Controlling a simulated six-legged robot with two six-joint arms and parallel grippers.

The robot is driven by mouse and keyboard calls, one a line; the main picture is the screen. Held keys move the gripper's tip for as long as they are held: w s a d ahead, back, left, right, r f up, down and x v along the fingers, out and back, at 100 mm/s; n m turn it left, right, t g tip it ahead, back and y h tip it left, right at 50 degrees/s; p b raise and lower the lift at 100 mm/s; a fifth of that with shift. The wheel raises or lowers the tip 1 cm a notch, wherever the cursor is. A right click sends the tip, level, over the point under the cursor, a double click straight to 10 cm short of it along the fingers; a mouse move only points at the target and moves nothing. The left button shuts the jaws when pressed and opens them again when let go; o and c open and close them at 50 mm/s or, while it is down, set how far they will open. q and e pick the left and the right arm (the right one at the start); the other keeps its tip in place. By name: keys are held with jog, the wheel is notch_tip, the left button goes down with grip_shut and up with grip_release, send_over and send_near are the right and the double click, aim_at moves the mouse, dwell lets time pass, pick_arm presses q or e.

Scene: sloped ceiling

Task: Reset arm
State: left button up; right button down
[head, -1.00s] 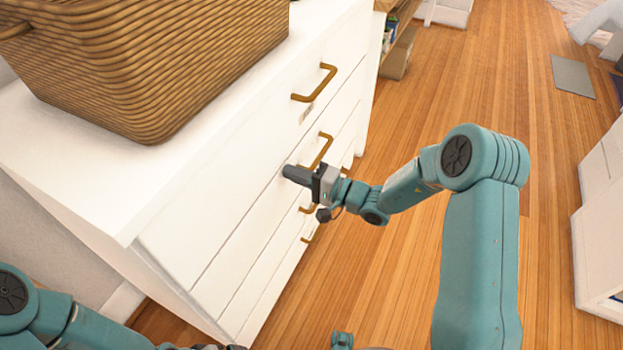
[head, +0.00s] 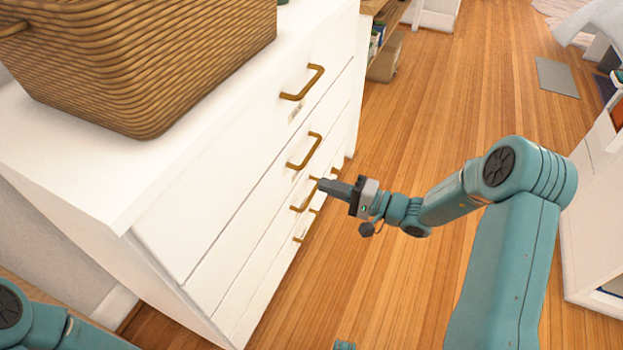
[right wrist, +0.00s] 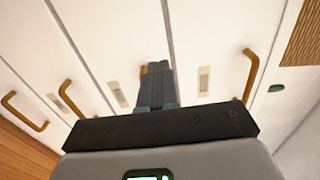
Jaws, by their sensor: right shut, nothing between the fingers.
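My right gripper (head: 327,187) is shut and empty in the head view, in front of the white dresser (head: 215,205). In the right wrist view its closed fingers (right wrist: 155,86) point toward the drawer fronts. The fingers overlap part of a brass handle behind them; I cannot tell the exact gap, but they hold nothing. My left arm (head: 45,325) shows at the bottom left of the head view, and its gripper is out of the picture.
The dresser has several brass handles (head: 303,151) that stick out. A wicker basket (head: 150,60) stands on top. Open wooden floor (head: 440,130) lies to the right. A white cabinet (head: 590,220) stands at the right edge, and a grey mat (head: 557,77) lies farther back.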

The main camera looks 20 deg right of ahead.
jog(key=shift+v, duration=1.1)
jog(key=s+a+f+n+g+h, duration=0.4)
jog(key=s+a+f+g, duration=0.3)
jog(key=s+f, duration=0.4)
jog(key=s+a+f+n+g+h, duration=0.4)
jog(key=s+a+f+g, duration=0.25)
jog(key=s+f, duration=0.45)
notch_tip(320, 180, up, 23)
jog(key=p, duration=2.3)
jog(key=shift+a+p, duration=0.3)
jog(key=shift+p, duration=0.05)
